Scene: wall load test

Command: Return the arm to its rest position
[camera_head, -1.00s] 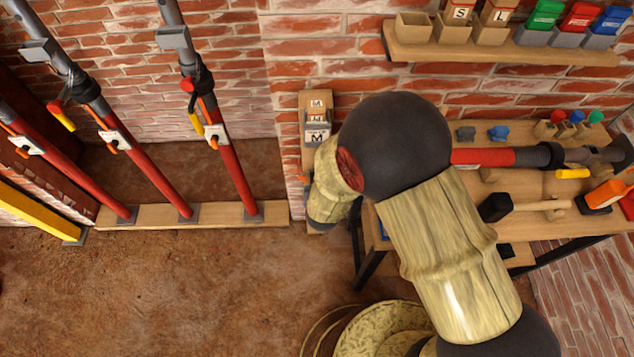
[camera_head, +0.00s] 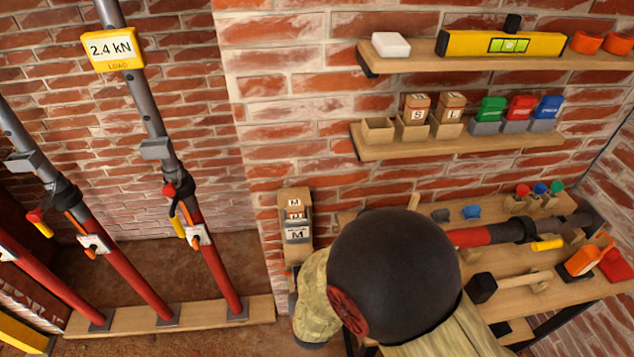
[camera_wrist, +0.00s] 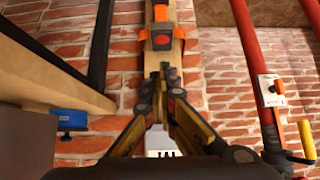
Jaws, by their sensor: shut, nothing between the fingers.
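My gripper (camera_wrist: 167,90) shows in the wrist view with its two fingers together and nothing between them. It points along a wooden post (camera_wrist: 161,70) that carries an orange and black clamp-like fitting (camera_wrist: 161,38) against the brick wall. I cannot tell whether the fingertips touch the post. In the head view my arm is folded at the lower middle, a large dark joint in front of the workbench. The gripper itself is hidden there.
A workbench (camera_head: 545,300) holds a mallet (camera_head: 510,284) and a red and grey prop (camera_head: 490,235). Two shelves (camera_head: 460,140) (camera_head: 400,60) hang above. Red props (camera_head: 215,255) stand on a wooden sole board (camera_head: 190,313) at left. A blue clamp (camera_wrist: 68,120) is at left in the wrist view.

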